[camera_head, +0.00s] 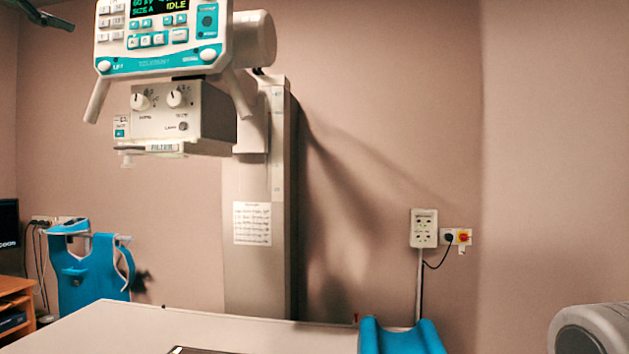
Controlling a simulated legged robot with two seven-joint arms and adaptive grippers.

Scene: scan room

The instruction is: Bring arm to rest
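Neither of my grippers shows in the head view. A blue padded rest (400,337) with a trough-like top sits at the far edge of the pale table (270,337). Its lower part is cut off by the picture's bottom edge. A dark flat item (190,350) with a light border lies on the table at the bottom edge, mostly out of view. The X-ray head (165,105), with a control panel reading IDLE, hangs from a column (262,270) behind the table.
A blue apron (90,270) hangs at the left, near a wooden shelf (14,300) and a dark screen (8,225). A socket box (424,228) with a cable is on the back wall. The visible tabletop between the dark item and the blue rest is clear.

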